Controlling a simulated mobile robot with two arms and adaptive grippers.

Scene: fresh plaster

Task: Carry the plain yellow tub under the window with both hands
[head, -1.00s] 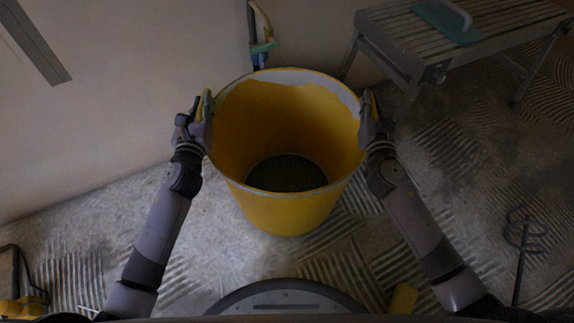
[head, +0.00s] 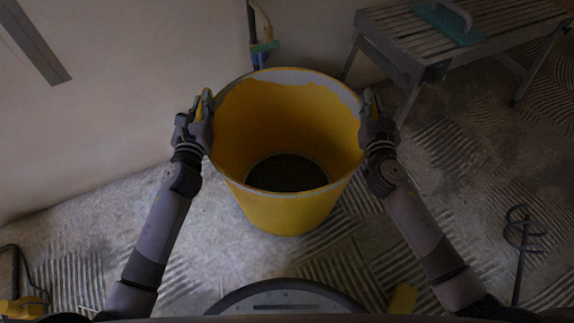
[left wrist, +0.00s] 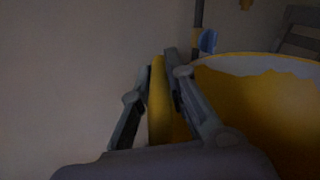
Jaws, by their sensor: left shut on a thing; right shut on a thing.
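The plain yellow tub (head: 285,211) is upright in the middle of the head view, with pale plaster smears inside its far rim and a dark patch at its bottom. My left gripper (head: 206,104) is shut on the tub's left handle. In the left wrist view the fingers (left wrist: 160,92) sit on either side of a yellow strip, with the tub (left wrist: 270,105) to their right. My right gripper (head: 368,104) is shut on the tub's right side, where its fingers partly hide the handle. Whether the tub's base touches the floor cannot be told. No window is in view.
A slatted work platform (head: 400,31) with a teal trowel (head: 447,22) on it stands at the upper right. A mixing paddle (head: 522,240) lies at the right. A yellow block (head: 402,299) lies near the bottom. A blue-and-grey upright tool (head: 259,45) leans behind the tub.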

